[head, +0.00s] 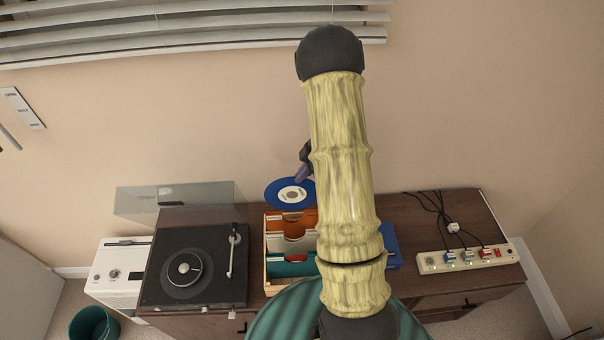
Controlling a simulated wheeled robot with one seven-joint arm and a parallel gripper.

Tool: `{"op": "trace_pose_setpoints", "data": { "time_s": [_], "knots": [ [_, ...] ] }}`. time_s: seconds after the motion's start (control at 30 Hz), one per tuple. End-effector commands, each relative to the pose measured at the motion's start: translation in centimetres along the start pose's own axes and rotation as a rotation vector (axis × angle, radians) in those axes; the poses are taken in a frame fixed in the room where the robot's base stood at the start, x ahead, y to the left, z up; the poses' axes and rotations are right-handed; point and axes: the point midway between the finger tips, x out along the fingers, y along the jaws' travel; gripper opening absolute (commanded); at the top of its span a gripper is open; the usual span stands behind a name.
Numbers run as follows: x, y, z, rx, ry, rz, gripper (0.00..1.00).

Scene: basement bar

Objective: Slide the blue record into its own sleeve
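The blue record (276,190), with a white label, shows just left of my arm, above the back of the record crate, its face towards the camera. Its right edge is hidden by my arm. My gripper (301,175) is mostly hidden behind the arm; its visible fingertip meets the record's upper edge, and it appears shut on it. A blue flat thing (391,243), possibly the blue sleeve, lies on the cabinet right of my arm; its left part is hidden and its opening cannot be made out.
The wooden crate (266,252) holds orange, red and teal sleeves. A turntable (195,265) with its clear lid raised stands left on the brown cabinet (408,207). A power strip (467,259) with plugs and black cables lies right. A white appliance (118,272) and teal bin (93,325) stand left.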

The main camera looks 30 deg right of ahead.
Motion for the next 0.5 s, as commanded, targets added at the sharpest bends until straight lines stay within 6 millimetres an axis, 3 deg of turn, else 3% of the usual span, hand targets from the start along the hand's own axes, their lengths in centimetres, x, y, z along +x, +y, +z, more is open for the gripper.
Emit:
{"op": "trace_pose_setpoints", "data": {
  "time_s": [0.5],
  "knots": [
    [3.1,0.0,2.0,0.002,0.000,0.002,0.00]
  ]
}}
